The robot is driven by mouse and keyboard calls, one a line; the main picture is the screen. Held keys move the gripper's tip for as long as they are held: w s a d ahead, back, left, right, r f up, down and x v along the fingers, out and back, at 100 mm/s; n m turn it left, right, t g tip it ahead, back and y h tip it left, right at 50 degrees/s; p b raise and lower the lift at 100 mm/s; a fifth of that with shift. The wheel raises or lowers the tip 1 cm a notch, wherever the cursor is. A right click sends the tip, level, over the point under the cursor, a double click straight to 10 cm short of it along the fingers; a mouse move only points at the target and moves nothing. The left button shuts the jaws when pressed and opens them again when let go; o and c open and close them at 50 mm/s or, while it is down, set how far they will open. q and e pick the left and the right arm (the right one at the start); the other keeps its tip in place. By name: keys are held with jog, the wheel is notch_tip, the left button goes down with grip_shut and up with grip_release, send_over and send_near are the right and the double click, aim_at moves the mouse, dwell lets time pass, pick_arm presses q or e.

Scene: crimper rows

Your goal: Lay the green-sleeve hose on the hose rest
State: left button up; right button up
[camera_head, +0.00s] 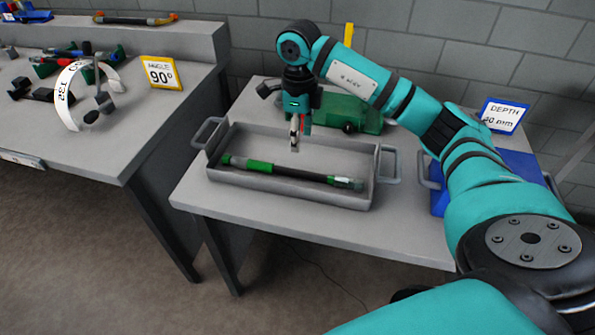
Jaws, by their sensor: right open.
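The green-sleeve hose (300,174) is a dark hose with a green sleeve near its left end and a silvery fitting at its right end. It lies lengthwise in a grey tray (234,186) with a handle at each end, on the right-hand table. My right gripper (295,146) points down over the tray, open and empty, just behind and above the hose. My left gripper is out of view. I cannot tell which thing is the hose rest.
A green machine (345,112) stands behind the tray. A blue tray (519,165) and a DEPTH sign (503,115) are at right, partly behind my arm. The left bench holds a white angle gauge (65,97), a 90° sign (161,73) and, on its raised back, an orange-ended hose (136,19).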

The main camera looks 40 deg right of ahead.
aim_at(298, 171)
notch_tip(298, 171, down, 4)
jog(key=shift+w, duration=0.1)
notch_tip(298, 171, down, 2)
jog(key=shift+a+f, duration=0.1)
jog(key=shift+f, duration=0.35)
jog(key=f, duration=0.1)
jog(key=f+p, duration=0.1)
jog(key=f, duration=0.1)
jog(key=shift+s+a+f, duration=0.15)
jog(key=shift+s+f, duration=0.1)
jog(key=shift+s, duration=0.1)
jog(key=shift+f, duration=0.45)
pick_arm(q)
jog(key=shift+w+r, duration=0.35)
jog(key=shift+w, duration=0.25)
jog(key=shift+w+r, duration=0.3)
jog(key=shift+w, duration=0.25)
pick_arm(e)
grip_shut()
